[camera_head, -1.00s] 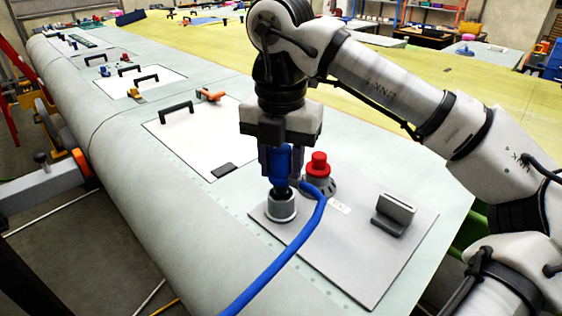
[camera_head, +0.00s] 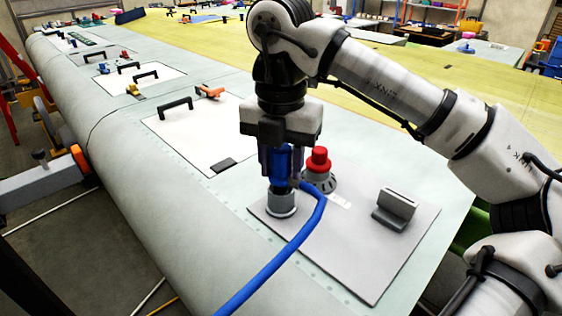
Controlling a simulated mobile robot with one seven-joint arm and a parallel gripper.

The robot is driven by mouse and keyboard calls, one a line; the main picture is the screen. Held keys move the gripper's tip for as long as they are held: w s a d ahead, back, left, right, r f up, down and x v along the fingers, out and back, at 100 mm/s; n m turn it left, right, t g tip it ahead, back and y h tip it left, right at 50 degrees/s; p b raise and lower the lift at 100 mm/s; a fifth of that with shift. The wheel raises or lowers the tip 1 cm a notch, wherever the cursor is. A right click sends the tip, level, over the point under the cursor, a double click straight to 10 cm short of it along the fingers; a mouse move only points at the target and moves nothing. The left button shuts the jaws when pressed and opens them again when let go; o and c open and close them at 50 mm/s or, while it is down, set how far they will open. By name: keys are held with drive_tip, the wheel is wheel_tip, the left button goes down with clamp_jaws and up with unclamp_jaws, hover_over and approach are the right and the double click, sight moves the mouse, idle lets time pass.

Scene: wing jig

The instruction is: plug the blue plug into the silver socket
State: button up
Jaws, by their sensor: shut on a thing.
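The blue plug (camera_head: 281,166) is upright, with its blue cable (camera_head: 284,252) curving down to the lower left. My gripper (camera_head: 280,160) points straight down and is shut on the plug. The silver socket (camera_head: 281,204) is a short round cylinder on a grey plate, directly under the plug. The plug's lower end meets the top of the socket. How deep it sits inside is hard to tell at this size.
A red knob on a grey base (camera_head: 319,167) stands close to the right of the plug. A grey slotted block (camera_head: 395,208) stands on the right of the grey plate (camera_head: 345,260). A white panel with a black handle (camera_head: 175,104) lies to the left.

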drive_tip(key=shift+f+b, duration=0.5)
drive_tip(key=shift+f, duration=0.15)
drive_tip(key=o, duration=1)
drive_tip(key=shift+o, duration=0.2)
wheel_tip(320, 180, up, 13)
drive_tip(key=shift+p, duration=0.55)
drive_tip(key=shift+r+p, duration=0.45)
